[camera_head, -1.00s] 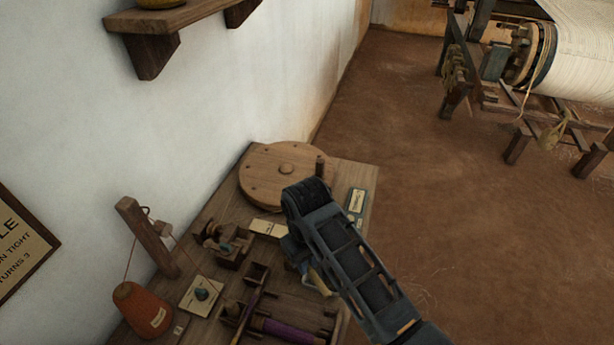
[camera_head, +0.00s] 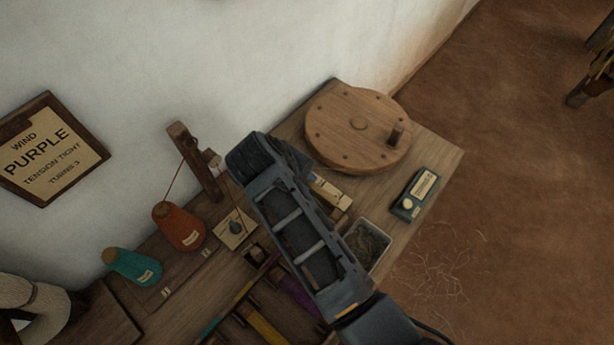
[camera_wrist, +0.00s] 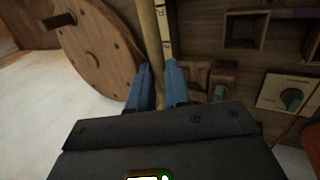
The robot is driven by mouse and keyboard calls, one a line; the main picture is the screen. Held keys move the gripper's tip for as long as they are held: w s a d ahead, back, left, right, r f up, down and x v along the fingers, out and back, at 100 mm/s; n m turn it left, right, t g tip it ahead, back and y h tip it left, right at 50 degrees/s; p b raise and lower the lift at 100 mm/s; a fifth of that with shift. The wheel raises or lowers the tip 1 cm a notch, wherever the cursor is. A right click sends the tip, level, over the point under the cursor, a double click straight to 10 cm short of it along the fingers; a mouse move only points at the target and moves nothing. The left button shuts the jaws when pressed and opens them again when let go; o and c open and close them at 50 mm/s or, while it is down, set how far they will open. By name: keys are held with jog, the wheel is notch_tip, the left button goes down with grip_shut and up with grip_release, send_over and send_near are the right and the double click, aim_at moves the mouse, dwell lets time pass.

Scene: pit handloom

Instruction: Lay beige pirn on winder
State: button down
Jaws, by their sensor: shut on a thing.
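My gripper (camera_wrist: 157,75) is in the wrist view with its two blue fingers shut on the beige pirn (camera_wrist: 152,35). The pirn is a slim stick that runs up the picture from between the fingertips. In the head view my arm hides the gripper and the pirn. The winder's round wooden wheel with a peg handle (camera_head: 345,130) lies on the bench; it also shows left of the pirn in the wrist view (camera_wrist: 95,45). Small wooden winder blocks (camera_wrist: 215,80) are right of the fingers. I cannot tell whether the pirn touches anything.
A pirn rack (camera_head: 256,252) holds teal, yellow and purple pirns. Orange (camera_head: 180,228) and teal (camera_head: 133,266) cones, a knob plate (camera_head: 235,229), a wooden post (camera_head: 195,165), a grey tray (camera_head: 368,243) and a small green box (camera_head: 415,195) stand around. A wall sign (camera_head: 50,150) reads PURPLE.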

jog(key=shift+f+b, duration=3.3)
jog(key=shift+f, duration=1.2)
jog(key=c, duration=1)
grip_release()
jog(key=shift+o, duration=0.4)
jog(key=shift+o, duration=1.2)
jog(key=shift+r, duration=0.1)
